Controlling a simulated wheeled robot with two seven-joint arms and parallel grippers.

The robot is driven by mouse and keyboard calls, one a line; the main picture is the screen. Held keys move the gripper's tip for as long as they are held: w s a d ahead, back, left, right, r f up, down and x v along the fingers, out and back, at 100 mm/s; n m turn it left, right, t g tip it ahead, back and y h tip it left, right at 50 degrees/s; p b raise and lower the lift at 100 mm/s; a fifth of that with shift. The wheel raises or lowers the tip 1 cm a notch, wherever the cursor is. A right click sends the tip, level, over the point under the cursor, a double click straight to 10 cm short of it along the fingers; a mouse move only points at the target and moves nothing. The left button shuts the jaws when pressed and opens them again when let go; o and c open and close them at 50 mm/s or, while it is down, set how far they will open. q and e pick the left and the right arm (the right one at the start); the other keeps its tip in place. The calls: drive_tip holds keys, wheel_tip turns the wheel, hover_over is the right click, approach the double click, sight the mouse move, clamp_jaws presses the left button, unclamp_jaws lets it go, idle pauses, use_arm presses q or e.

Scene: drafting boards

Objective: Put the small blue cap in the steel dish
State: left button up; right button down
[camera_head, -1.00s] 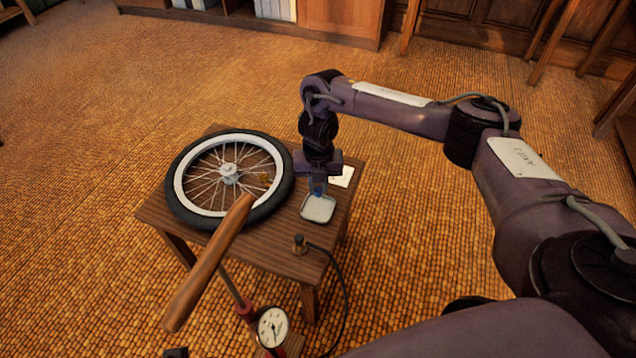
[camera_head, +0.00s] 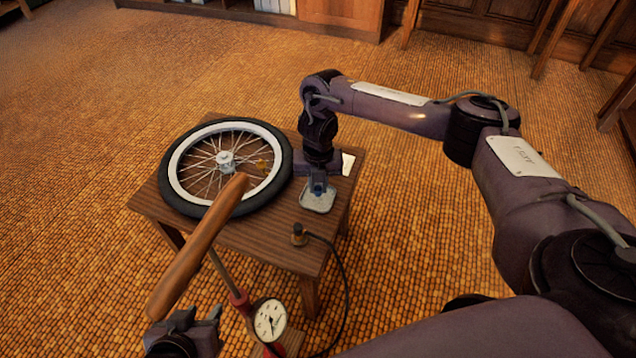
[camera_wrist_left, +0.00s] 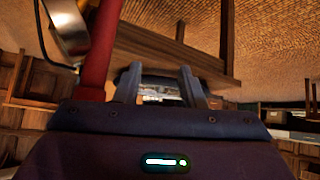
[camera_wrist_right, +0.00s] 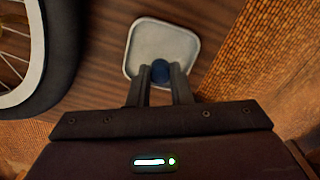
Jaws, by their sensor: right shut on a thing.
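The small blue cap (camera_wrist_right: 160,71) is between the fingertips of my right gripper (camera_wrist_right: 159,80), which is shut on it. The square, round-cornered steel dish (camera_wrist_right: 144,46) lies under the cap in the right wrist view. In the head view the dish (camera_head: 318,204) is on the wooden table, and my right gripper (camera_head: 318,187) is low over its far part. I cannot tell whether the cap touches the dish floor. My left gripper (camera_head: 198,317) is open and empty at the bottom of the head view; its parted fingers (camera_wrist_left: 158,85) show in the left wrist view.
A spoked wheel (camera_head: 183,201) covers the left of the table (camera_head: 262,240). A white card (camera_head: 347,163) lies behind the dish. A pump with a wooden handle (camera_head: 195,252) and gauge (camera_head: 270,319) stands near my left gripper.

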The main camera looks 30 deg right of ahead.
drive_tip(key=shift+f+b, duration=0.4)
drive_tip(key=shift+f, duration=0.1)
use_arm(q)
drive_tip(key=w+d+r+t+h, duration=0.1)
drive_tip(key=w+r+t, duration=0.4)
drive_tip(key=r, duration=0.3)
drive_tip(key=shift+w+d+r+h+b, duration=0.15)
drive_tip(key=shift+w+d+h+b, duration=0.15)
drive_tip(key=shift+d+h+b, duration=0.1)
use_arm(e)
drive_tip(key=shift+f, duration=0.4)
drive_tip(key=c, duration=1.3)
unclamp_jaws()
drive_tip(key=shift+o, duration=0.3)
drive_tip(key=shift+r, duration=0.1)
